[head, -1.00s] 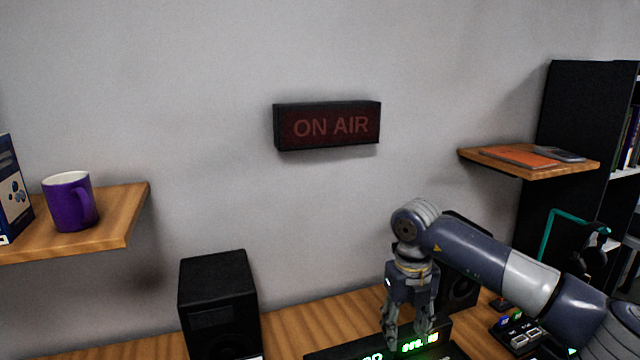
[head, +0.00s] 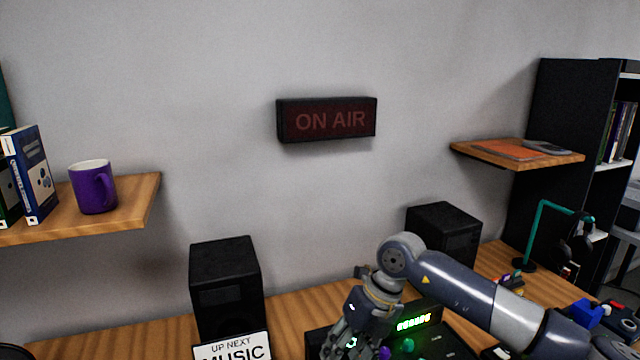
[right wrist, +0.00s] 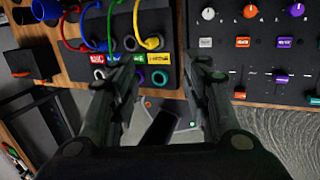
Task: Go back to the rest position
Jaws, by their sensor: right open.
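My right gripper (head: 345,345) is in the lower middle of the head view, pointing down in front of the black device with a green display (head: 413,322). In the right wrist view its two fingers (right wrist: 168,85) are spread apart, with nothing between them. Below them show a black panel with coloured cables and ring sockets (right wrist: 128,45) and a mixer with knobs and sliders (right wrist: 262,50). The fingertips look above these, but the exact gap cannot be told. My left gripper is not in view.
Two black speakers (head: 226,285) (head: 443,232) stand on the wooden desk (head: 290,305). A left shelf (head: 135,205) holds a purple mug (head: 92,188) and books. A right shelf (head: 515,155) holds flat items. An ON AIR sign (head: 327,119) hangs on the wall. A headphone stand (head: 532,235) is at right.

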